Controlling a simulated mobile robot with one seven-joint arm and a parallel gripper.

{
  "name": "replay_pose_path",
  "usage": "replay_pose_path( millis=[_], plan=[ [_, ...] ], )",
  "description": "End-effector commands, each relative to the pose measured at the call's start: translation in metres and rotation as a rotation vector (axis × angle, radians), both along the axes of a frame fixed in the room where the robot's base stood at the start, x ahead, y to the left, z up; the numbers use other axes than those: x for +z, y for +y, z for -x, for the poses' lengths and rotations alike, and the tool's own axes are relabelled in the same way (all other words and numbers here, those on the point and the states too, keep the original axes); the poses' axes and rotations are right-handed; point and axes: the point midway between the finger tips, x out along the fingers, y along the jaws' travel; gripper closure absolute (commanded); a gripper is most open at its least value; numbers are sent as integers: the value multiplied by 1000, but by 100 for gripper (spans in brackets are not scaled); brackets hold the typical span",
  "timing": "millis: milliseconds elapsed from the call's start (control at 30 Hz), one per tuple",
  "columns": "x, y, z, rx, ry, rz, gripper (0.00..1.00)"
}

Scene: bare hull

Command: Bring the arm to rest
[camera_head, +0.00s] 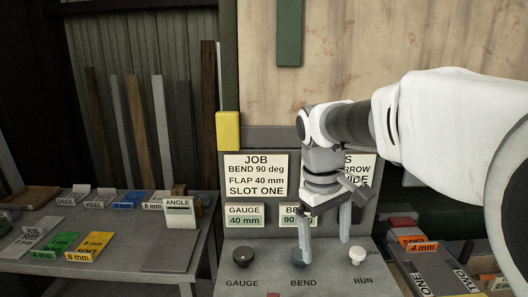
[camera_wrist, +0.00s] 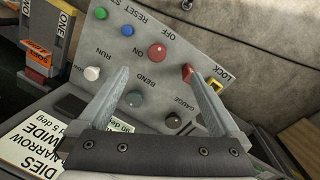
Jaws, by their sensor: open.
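My gripper (camera_head: 325,250) hangs from my white arm in front of the control panel (camera_head: 265,283), fingers pointing down and apart with nothing between them. In the head view its left finger partly covers the BEND knob (camera_head: 298,258); the GAUGE knob (camera_head: 242,256) is left of it and the white RUN button (camera_head: 357,255) right of it. In the wrist view my gripper (camera_wrist: 158,76) is open over the panel (camera_wrist: 125,50), with the BEND knob (camera_wrist: 135,98) near the left finger and a red knob (camera_wrist: 157,53) beyond. I cannot tell whether a finger touches the panel.
A JOB sign (camera_head: 256,175) stands behind my gripper; my wrist partly hides the sign beside it. The left table (camera_head: 110,262) holds labelled blocks and an ANGLE piece (camera_head: 179,213). The air left of my arm looks clear.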

Motion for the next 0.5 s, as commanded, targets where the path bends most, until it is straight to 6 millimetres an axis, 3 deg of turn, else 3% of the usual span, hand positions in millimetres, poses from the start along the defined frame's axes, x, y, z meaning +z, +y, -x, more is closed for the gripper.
replay_pose_path(
  millis=[200, 500],
  plan=[
    [13, -10, 51, -125, -154, -61, 1],
    [6, -19, 116, -301, -355, -160, 1]
  ],
)
